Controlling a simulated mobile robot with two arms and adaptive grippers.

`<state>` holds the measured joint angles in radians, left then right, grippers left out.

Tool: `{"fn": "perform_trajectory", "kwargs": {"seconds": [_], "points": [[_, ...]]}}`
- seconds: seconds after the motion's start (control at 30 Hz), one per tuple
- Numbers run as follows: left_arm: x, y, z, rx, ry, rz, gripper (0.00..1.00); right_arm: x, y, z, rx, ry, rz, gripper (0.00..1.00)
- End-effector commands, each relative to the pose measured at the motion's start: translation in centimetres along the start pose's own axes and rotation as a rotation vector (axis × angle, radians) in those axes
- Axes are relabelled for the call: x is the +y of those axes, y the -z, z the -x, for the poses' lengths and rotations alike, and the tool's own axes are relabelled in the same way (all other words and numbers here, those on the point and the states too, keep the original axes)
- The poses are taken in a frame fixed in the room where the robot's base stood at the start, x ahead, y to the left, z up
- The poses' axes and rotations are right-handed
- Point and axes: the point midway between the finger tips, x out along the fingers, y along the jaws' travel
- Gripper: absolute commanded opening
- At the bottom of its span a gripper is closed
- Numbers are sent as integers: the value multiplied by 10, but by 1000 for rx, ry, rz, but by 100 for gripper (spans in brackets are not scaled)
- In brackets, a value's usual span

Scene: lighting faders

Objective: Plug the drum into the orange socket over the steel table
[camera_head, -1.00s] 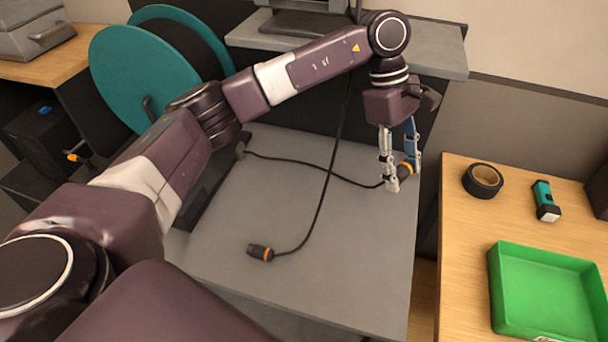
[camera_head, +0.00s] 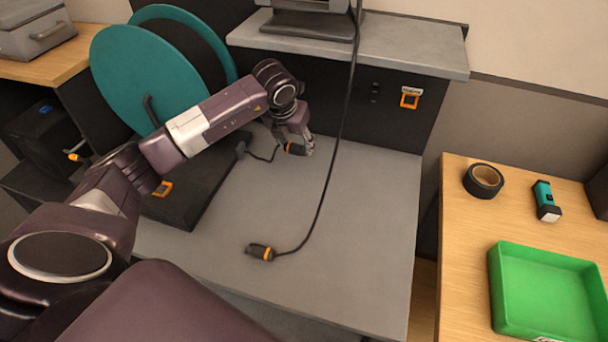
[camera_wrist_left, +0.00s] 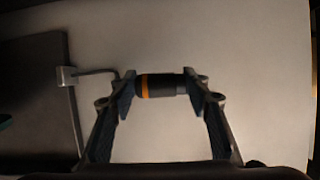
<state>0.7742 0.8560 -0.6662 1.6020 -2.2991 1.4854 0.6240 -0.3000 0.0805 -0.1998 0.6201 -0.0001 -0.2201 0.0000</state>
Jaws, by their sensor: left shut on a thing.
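The drum (camera_head: 135,75) is a large teal cable reel on a dark base at the left of the steel table (camera_head: 350,230). Its short black cable runs to a dark plug with an orange band (camera_head: 296,149). My left gripper (camera_head: 303,146) is shut on this plug, low over the back of the table. In the left wrist view the plug (camera_wrist_left: 160,86) lies crosswise between the two fingers (camera_wrist_left: 160,90). The orange socket (camera_head: 410,97) is on the black panel behind the table, in plain view to the right of the gripper. My right gripper is not in view.
A second black cable hangs from the upper shelf (camera_head: 400,45), its orange-banded plug (camera_head: 260,252) lying on the table. Another orange socket (camera_head: 162,189) is on the drum's base. A wooden table at right holds tape (camera_head: 483,180), a torch (camera_head: 546,202) and a green tray (camera_head: 550,290).

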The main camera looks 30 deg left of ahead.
Motion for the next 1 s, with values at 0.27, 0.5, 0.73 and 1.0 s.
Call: {"fn": "perform_trajectory", "kwargs": {"seconds": [0.27, 0.5, 0.73, 1.0], "points": [[9, -2, 0, 0, -19, 50, 17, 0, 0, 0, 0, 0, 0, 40], [9, 4, -11, 2, -18, 47, 17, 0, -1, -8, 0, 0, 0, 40], [9, 18, -46, 3, -17, 47, 17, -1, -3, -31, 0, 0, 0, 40], [8, 32, -78, 3, -17, 46, 17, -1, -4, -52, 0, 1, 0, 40]]}}
